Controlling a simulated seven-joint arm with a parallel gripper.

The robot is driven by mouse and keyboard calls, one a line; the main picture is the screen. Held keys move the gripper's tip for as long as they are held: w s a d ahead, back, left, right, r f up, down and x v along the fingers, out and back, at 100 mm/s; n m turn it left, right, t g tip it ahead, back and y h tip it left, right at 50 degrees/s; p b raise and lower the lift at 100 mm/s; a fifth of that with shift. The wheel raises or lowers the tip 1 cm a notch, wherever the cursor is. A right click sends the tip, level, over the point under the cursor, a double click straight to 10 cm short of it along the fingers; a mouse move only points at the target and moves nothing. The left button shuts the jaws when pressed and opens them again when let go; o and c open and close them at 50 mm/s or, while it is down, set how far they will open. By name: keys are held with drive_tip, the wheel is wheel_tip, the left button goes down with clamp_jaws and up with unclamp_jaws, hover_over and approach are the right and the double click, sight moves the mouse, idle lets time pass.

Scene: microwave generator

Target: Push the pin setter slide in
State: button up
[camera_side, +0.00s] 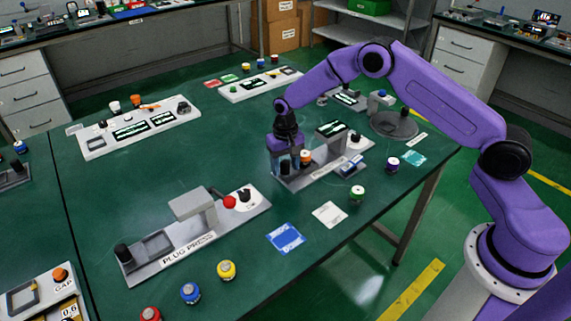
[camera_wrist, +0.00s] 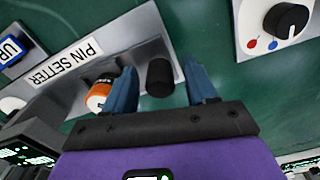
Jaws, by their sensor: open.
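The pin setter (camera_side: 325,172) is a grey panel on the green table, below my gripper (camera_side: 288,163) in the side view. Its "PIN SETTER" label (camera_wrist: 68,64) reads clearly in the wrist view. A black cylindrical knob (camera_wrist: 160,78) stands at the panel's end, apparently the slide's handle. My gripper's blue fingers (camera_wrist: 160,68) are open, one to each side of this knob in the picture. I cannot tell whether they touch it. In the side view my gripper hides the knob. An orange and white knob (camera_wrist: 98,94) is just left of the left finger.
The plug press (camera_side: 195,235) stands nearer on the left. A white panel with a black dial (camera_wrist: 285,20) is close by in the wrist view.

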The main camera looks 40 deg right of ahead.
clamp_jaws()
drive_tip(key=d, duration=0.9)
drive_tip(key=shift+d, duration=0.4)
drive_tip(key=shift+c, duration=0.6)
unclamp_jaws()
drive_tip(key=shift+o, duration=0.6)
drive_tip(key=shift+a, duration=0.1)
wheel_tip(320, 180, up, 18)
drive_tip(key=shift+f, duration=0.25)
